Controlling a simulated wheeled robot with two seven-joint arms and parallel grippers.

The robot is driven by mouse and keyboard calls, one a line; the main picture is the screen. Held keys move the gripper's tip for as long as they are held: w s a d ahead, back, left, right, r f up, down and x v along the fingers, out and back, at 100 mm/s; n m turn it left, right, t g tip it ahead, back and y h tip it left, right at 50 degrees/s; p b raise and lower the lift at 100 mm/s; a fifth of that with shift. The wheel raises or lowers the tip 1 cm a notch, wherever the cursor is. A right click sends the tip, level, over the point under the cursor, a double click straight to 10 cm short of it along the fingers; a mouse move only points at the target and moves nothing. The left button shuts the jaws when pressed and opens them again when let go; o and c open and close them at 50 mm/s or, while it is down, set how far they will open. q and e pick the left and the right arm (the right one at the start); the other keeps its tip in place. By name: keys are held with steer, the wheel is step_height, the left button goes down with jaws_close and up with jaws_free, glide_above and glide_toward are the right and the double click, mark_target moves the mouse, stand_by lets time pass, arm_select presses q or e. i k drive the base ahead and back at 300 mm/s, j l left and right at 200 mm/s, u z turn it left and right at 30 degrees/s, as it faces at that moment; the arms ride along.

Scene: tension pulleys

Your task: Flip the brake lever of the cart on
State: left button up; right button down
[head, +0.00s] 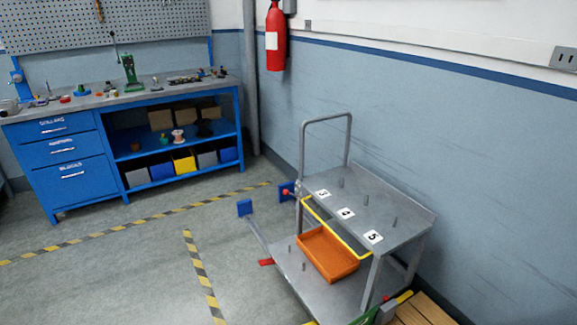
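The grey metal cart (322,283) stands right of the middle, near the wall, with a tall push handle (326,118) at its far end. A small red lever-like piece (266,262) sticks out low on its left side. A red knob (286,192) shows higher, by the far left corner of the top shelf, in front of a blue plate. I cannot tell for sure which is the brake lever, or its setting. Another blue plate (244,207) sits at the end of a grey bar left of the cart. Neither of my grippers is in view.
The top shelf has upright pins and labels 3, 4 and 5; an orange bin (328,254) is below. A blue workbench (70,172) stands at the back left. A wooden pallet (425,310) is at the lower right. Floor left of the cart is clear.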

mark_target(286, 192)
steer(key=i+j+z, duration=0.25)
steer(key=i+j, duration=1.2)
steer(key=i, duration=0.15)
